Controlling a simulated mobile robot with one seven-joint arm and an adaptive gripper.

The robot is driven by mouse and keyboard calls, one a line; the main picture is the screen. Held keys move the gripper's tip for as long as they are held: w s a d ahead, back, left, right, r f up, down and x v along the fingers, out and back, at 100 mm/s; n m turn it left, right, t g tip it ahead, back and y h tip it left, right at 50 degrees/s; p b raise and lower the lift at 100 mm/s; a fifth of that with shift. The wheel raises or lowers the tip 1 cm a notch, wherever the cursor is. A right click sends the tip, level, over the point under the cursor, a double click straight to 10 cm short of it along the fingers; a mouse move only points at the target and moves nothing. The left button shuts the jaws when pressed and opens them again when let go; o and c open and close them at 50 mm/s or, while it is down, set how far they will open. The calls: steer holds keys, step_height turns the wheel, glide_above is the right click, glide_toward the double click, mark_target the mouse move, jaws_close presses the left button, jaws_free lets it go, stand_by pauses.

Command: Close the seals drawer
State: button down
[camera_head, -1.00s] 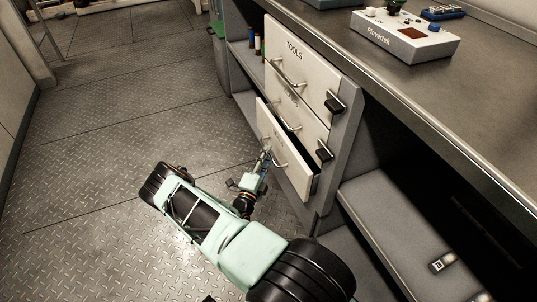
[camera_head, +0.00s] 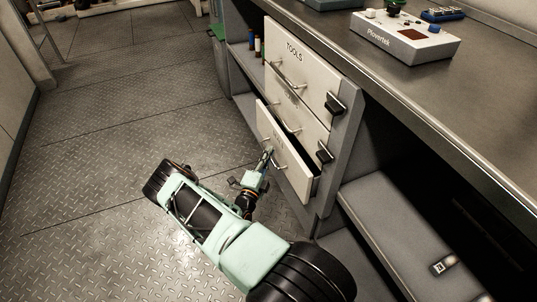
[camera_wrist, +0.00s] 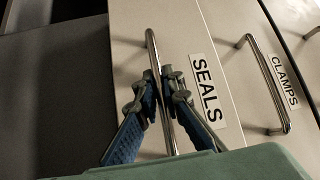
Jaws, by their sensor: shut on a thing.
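The seals drawer (camera_head: 294,172) is the lowest of three in the cabinet and stands partly open, with a dark gap behind its top edge. Its pale front also shows in the wrist view (camera_wrist: 133,28), with the SEALS label (camera_wrist: 207,91). Its metal bar handle (camera_wrist: 152,45) runs between my fingers. My gripper (camera_wrist: 167,76) is shut on this handle, with one blue-padded finger on each side. In the head view my gripper (camera_head: 266,156) is small at the drawer front. The drawer's contents are hidden.
The clamps drawer (camera_wrist: 270,70) and the tools drawer (camera_head: 300,62) are above. Black latches (camera_head: 335,104) sit on the cabinet's right edge. A shelf (camera_head: 390,215) lies to the right. The metal floor (camera_head: 110,130) to the left is clear.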

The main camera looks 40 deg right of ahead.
mark_target(277, 151)
steer(key=d, duration=0.1)
steer(key=s+d, duration=0.1)
steer(key=d, duration=0.1)
steer(key=shift+d+b, duration=0.25)
steer(key=shift+b, duration=0.05)
steer(key=shift+d, duration=0.5)
steer(key=c, duration=2)
jaws_free()
steer(key=shift+d, duration=0.1)
steer(key=shift+c, duration=0.2)
steer(key=v, duration=1.2)
steer(key=shift+r, duration=0.1)
